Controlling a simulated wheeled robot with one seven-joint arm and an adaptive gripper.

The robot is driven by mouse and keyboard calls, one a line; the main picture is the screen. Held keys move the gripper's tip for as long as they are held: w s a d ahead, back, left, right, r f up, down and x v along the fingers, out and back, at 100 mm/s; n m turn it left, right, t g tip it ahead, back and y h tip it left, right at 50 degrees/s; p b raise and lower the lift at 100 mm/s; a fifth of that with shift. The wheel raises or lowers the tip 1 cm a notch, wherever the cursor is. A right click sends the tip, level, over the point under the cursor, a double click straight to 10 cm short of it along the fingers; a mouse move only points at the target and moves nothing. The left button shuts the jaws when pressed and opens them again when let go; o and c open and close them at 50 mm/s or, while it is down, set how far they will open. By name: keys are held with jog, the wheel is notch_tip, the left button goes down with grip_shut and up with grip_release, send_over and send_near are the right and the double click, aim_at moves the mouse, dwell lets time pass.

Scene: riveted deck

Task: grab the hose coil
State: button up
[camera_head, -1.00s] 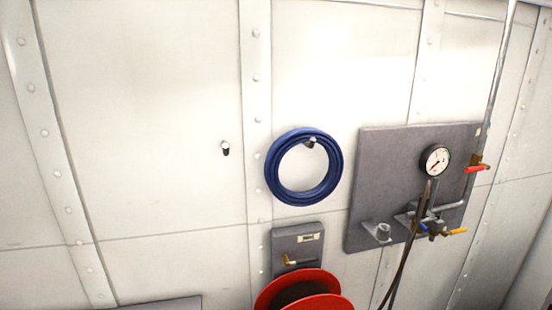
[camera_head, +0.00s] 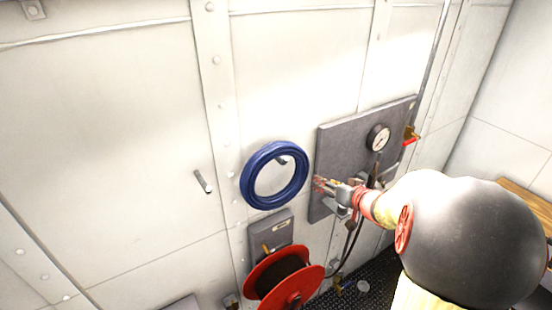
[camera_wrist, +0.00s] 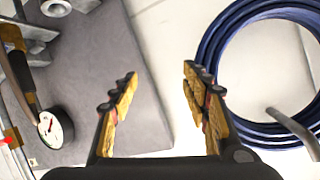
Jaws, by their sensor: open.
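The blue hose coil (camera_head: 247,188) hangs on a peg (camera_head: 281,160) on the white riveted wall. In the wrist view the coil (camera_wrist: 212,45) fills the right side, with its grey peg (camera_wrist: 290,130) passing through the ring. My gripper (camera_head: 318,184) is just right of the coil in the head view, in front of the grey panel's left edge. In the wrist view my gripper (camera_wrist: 158,92) has its two fingers spread with nothing between them. The right finger is close to the coil's edge in the picture; I cannot tell whether they touch.
A grey panel (camera_head: 338,143) carries a pressure gauge (camera_head: 378,138), valves and a dark hose. A red reel (camera_head: 290,285) sits below the coil, under a small grey box (camera_head: 280,225). An empty peg (camera_head: 203,182) sticks out left of the coil. The wall between is bare.

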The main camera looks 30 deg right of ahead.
aim_at(301, 184)
jog(key=a+y, duration=0.2)
jog(key=a, duration=0.1)
jog(key=a+y+p, duration=0.1)
jog(key=a+y, duration=0.1)
jog(key=shift+s+a+r+t, duration=0.2)
jog(key=shift+r+t, duration=0.1)
jog(key=shift+r, duration=0.1)
jog(key=shift+w+a, duration=0.15)
jog(key=shift+w, duration=0.1)
jog(key=x, duration=0.7)
jog(key=shift+w+a+f, duration=0.1)
jog(key=shift+c, duration=0.9)
grip_shut()
